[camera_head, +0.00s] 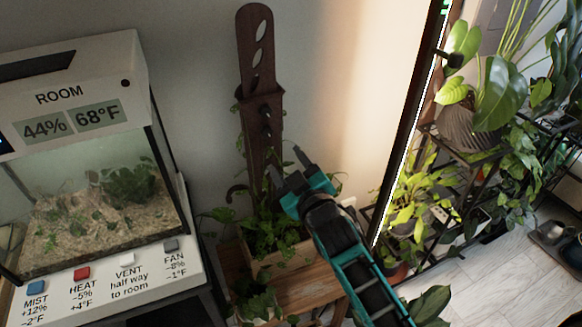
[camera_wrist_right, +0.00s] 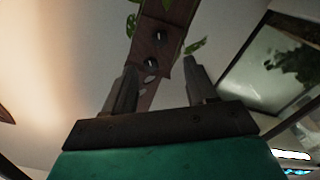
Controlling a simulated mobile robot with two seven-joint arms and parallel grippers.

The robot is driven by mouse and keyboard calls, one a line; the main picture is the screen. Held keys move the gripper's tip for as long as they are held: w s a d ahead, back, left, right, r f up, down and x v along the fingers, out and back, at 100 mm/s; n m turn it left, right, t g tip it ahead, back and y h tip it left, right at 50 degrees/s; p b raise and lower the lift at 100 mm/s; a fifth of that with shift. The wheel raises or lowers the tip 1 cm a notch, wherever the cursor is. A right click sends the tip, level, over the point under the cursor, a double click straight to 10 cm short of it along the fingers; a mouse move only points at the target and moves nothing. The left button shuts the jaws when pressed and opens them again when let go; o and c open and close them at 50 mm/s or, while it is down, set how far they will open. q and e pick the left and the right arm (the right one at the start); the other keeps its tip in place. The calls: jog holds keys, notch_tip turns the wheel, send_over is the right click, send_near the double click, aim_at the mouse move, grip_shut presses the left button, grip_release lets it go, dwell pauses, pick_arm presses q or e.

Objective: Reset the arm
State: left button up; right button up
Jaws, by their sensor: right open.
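My right gripper (camera_head: 286,165) shows in the middle of the head view, on an arm that comes in from the lower right. It is open and empty. Its two fingers also show apart in the right wrist view (camera_wrist_right: 158,88), with nothing between them but the background. In the head view the gripper is in front of the dark wooden plant stand and above the potted plant. My left gripper is not in view.
A terrarium (camera_head: 90,205) with a label panel and colored buttons stands at the left. A wooden wall planter (camera_head: 262,120) and a leafy potted plant (camera_head: 275,232) are close to the gripper. Shelved plants (camera_head: 490,90) stand at the right. Floor (camera_head: 500,280) shows at lower right.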

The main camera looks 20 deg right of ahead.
jog(key=shift+s, duration=0.5)
jog(key=s+a+f+m+g+y, duration=0.1)
jog(key=s+f+m+g, duration=0.2)
jog(key=s+f, duration=1.5)
jog(key=s+g, duration=0.2)
jog(key=g, duration=0.2)
jog(key=shift+f+m, duration=0.25)
jog(key=shift+m, duration=0.05)
